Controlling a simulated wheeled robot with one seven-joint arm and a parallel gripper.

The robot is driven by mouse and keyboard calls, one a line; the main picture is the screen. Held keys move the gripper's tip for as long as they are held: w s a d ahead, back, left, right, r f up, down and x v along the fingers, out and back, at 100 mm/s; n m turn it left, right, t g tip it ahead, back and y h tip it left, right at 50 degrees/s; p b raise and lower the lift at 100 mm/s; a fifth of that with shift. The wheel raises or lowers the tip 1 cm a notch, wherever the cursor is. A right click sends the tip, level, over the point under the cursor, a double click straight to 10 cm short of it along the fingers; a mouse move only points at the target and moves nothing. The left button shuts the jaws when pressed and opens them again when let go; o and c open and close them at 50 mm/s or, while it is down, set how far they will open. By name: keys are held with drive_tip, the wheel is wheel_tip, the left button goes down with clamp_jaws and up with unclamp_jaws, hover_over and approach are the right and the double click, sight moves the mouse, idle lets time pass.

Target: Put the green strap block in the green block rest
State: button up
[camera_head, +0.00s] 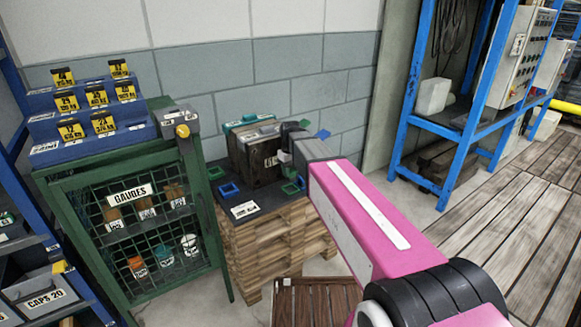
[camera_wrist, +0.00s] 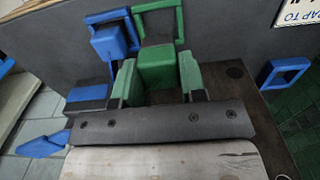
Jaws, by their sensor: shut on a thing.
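The green strap block (camera_wrist: 156,66) is between the two fingers of my gripper (camera_wrist: 157,78) in the wrist view. The gripper is shut on it. The green block rest (camera_wrist: 181,22) is an open square green frame just beyond the block; its dark inside shows. The block covers the frame's near edge, and I cannot tell how far above it the block is. In the head view my gripper (camera_head: 286,163) is over the right part of the dark pallet top, close to the green rest (camera_head: 290,189); the block cannot be made out there.
A blue block (camera_wrist: 109,42) is in a blue frame left of the green rest. Another blue frame (camera_wrist: 283,74) lies to the right. A dark crate (camera_head: 258,155) stands at the back of the pallet top. A green gauge cabinet (camera_head: 128,165) stands to its left.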

sight(290, 181)
drive_tip(key=shift+f, duration=1.65)
drive_tip(key=s+d+r+m, duration=0.3)
drive_tip(key=d+r, duration=0.4)
drive_tip(key=d, duration=0.1)
drive_tip(key=s+d+r+m, duration=0.3)
drive_tip(key=d+r, duration=0.5)
drive_tip(key=w+a+f+n, duration=0.2)
drive_tip(key=a+f, duration=0.3)
drive_tip(key=w+a+f+n, duration=0.2)
drive_tip(key=a+f, duration=0.3)
drive_tip(key=w+a+f+n, duration=0.2)
drive_tip(key=a+f, duration=0.3)
drive_tip(key=a, duration=0.1)
drive_tip(key=shift+f, duration=1.1)
